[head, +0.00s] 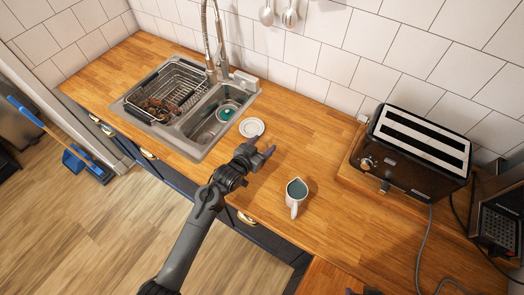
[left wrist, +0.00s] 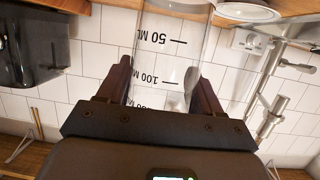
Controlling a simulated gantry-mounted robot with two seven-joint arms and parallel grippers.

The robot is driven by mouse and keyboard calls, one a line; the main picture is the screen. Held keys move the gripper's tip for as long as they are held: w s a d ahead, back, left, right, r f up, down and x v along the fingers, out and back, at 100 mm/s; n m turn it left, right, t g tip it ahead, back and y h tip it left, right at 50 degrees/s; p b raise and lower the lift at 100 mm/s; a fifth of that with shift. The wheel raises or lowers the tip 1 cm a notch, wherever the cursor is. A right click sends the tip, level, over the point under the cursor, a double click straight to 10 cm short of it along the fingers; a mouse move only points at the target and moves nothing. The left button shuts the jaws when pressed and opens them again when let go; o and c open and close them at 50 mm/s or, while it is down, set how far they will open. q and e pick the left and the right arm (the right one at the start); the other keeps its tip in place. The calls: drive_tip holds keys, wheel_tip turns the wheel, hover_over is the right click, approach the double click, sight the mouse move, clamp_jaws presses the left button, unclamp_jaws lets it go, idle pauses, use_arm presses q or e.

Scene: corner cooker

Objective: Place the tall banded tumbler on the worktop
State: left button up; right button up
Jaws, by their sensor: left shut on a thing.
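My left gripper (head: 256,158) is over the worktop (head: 325,150), between the sink and the white jug. In the left wrist view the gripper (left wrist: 163,95) is shut on a clear tumbler (left wrist: 172,45) with dark printed measuring marks. The tumbler is between the two fingers. In the head view I cannot make out the tumbler, and whether it touches the worktop is unclear. My right gripper cannot be made out.
A white jug (head: 296,188) stands right of my left gripper. A small white dish (head: 252,127) lies by the sink (head: 205,125), which holds a wire rack (head: 168,88). A black toaster (head: 415,148) stands at the right. Worktop behind the jug is clear.

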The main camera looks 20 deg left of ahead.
sight(263, 151)
use_arm(q)
wheel_tip(263, 151, down, 4)
drive_tip(key=shift+r, duration=0.2)
drive_tip(key=shift+f, duration=0.15)
drive_tip(key=shift+f, duration=0.1)
drive_tip(key=o, duration=1.2)
drive_tip(key=shift+f, duration=0.1)
